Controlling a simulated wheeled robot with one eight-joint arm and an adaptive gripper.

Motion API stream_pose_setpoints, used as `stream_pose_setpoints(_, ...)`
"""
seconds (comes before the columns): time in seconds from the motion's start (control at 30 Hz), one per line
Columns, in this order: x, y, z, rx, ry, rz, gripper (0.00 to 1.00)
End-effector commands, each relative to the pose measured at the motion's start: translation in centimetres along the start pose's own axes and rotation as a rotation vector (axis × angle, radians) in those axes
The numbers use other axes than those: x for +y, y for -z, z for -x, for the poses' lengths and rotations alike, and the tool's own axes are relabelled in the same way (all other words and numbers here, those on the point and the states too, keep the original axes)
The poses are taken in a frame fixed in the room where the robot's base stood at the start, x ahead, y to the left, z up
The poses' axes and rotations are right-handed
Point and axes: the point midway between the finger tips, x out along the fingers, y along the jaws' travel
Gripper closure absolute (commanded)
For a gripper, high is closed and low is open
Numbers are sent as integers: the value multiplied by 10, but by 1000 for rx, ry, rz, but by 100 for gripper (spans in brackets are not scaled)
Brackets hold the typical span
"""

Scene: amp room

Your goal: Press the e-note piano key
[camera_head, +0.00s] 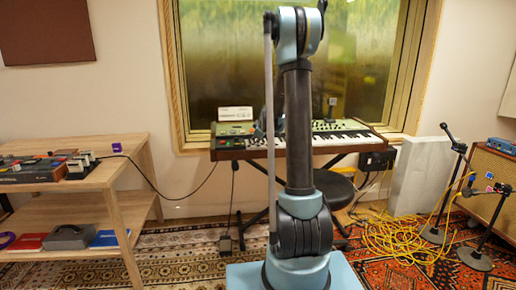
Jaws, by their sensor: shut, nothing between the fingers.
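The keyboard piano (350,139) stands on a dark stand in front of the window, with its row of white and black keys facing me. My upright arm crosses in front of it and hides the middle of the key row. Keys show to the right of the arm and a few to its left. I cannot single out the e-note key at this size. My gripper cannot be made out; the end of my arm is hidden behind its own links or out of frame.
A wooden shelf (120,177) with pedals stands at the left. A dark round stool (334,187) sits below the keyboard. Yellow cables (395,237) lie on the patterned rug at the right, near microphone stands (475,258) and an amplifier (497,185). A white panel (411,178) leans at the wall.

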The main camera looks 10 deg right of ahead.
Motion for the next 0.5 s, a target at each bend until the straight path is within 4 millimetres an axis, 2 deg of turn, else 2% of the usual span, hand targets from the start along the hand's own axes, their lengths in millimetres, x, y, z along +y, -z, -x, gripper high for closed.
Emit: stream_pose_setpoints(0.5,-2,-2,-4,0,0,0,100)
